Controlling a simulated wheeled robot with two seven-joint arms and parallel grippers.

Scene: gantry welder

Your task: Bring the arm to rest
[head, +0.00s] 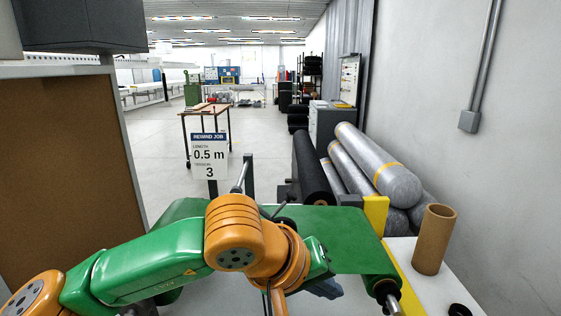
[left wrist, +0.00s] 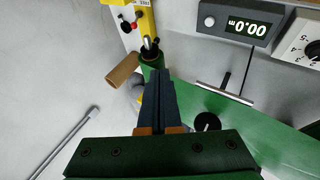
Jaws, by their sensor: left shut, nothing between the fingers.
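My left arm comes in from the left of the head view, with green and orange links bent over the green sheet (head: 335,232). My left gripper (head: 325,288) is mostly hidden behind its own wrist there. In the left wrist view its two dark fingers (left wrist: 161,75) are together, with nothing between them. They are in front of the green sheet (left wrist: 235,115) and the end of its roll. Whether they touch anything cannot be told. My right gripper is in neither view.
A cardboard tube (head: 433,240) stands on the white surface at right, beside a yellow upright (head: 376,213). A sign (head: 209,156) reads 0.5 m, tension 3. Grey rolls (head: 375,165) lie by the right wall. A display (left wrist: 240,25) shows zeros beside a dial (left wrist: 312,48).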

